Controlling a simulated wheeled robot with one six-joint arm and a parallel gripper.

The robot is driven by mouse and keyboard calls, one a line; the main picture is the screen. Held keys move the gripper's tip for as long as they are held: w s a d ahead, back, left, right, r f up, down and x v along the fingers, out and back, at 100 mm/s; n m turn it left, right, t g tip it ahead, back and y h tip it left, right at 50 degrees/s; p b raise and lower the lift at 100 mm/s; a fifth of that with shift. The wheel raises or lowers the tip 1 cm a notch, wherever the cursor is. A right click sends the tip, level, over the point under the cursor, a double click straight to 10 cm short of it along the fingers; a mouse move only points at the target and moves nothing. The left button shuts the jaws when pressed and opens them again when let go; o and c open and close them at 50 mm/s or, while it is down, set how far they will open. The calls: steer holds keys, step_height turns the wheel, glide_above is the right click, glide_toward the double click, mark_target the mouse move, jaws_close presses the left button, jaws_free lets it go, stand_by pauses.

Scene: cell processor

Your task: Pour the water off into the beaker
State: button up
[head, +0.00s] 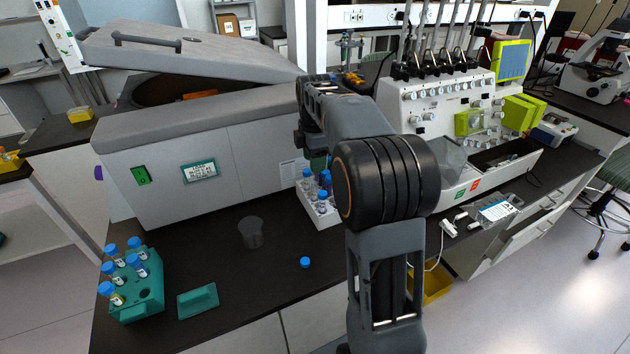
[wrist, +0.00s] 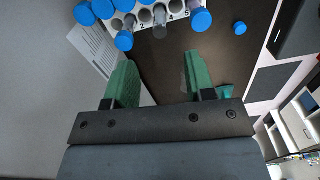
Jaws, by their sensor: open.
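A clear, greyish beaker (head: 251,232) stands upright on the dark bench in front of the centrifuge; I cannot make out any contents. A white rack (head: 322,217) of blue-capped tubes stands to its right, partly hidden by my arm. In the wrist view the numbered rack (wrist: 178,12) is at the top, with several blue caps and a greyish tube (wrist: 160,18) that seems to have no cap. My gripper (wrist: 159,70) is open, its green fingers apart with only bench between them, close to the rack. In the head view my arm mostly hides it.
A loose blue cap (head: 305,263) lies on the bench, also in the wrist view (wrist: 240,28). A green rack (head: 150,306) with blue-capped tubes and a green block (head: 198,301) are at front left. The centrifuge (head: 255,150) has its lid raised.

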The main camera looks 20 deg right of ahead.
mark_target(314, 187)
step_height(314, 187, down, 10)
steer(key=shift+f, duration=0.1)
stand_by(0.4)
jaws_close()
stand_by(0.6)
